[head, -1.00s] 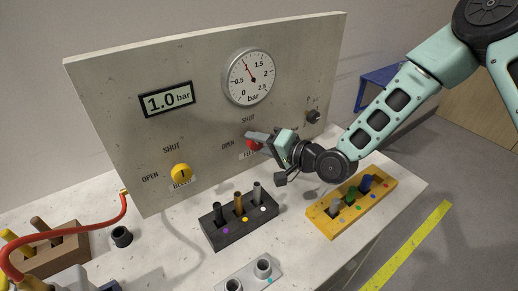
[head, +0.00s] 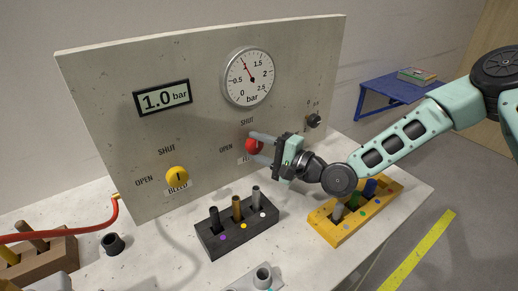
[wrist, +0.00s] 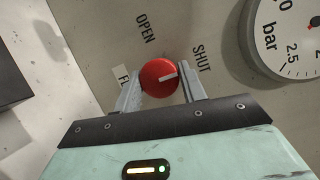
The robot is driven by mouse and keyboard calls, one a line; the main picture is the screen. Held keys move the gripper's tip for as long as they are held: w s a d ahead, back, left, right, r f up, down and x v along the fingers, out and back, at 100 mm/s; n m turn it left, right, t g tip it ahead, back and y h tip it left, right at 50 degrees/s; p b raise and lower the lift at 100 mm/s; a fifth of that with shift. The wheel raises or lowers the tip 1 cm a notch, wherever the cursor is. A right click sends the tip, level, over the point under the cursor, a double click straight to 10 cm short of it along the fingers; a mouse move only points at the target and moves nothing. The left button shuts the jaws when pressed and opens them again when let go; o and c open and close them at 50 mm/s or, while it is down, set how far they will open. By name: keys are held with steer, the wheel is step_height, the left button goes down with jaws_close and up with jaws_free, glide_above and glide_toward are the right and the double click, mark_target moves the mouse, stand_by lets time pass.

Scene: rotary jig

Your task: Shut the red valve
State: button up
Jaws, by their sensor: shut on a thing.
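The red valve (head: 252,146) is a round knob low on the upright grey panel, with OPEN to its left and SHUT above it in the head view. In the wrist view the red valve (wrist: 156,72) sits between both fingers, and its white line points right, roughly towards the SHUT label (wrist: 201,59). My gripper (head: 259,149) is shut on the knob, one finger above and one below; in the wrist view my gripper (wrist: 160,88) has a finger on each side. The label under the knob is partly hidden.
The dial gauge (head: 248,77) points near 1, and the display (head: 163,97) reads 1.0 bar. A yellow bleed valve (head: 177,176) is to the left. A black rack (head: 222,241) and a yellow rack (head: 325,233) with pegs stand on the bench below my gripper.

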steer(key=shift+f, duration=0.1)
steer(key=o, duration=1)
steer(key=shift+c, duration=0.2)
steer(key=b+v, duration=0.1)
steer(key=v, duration=0.6)
steer(key=shift+s+d, duration=0.15)
steer(key=shift+d, duration=0.1)
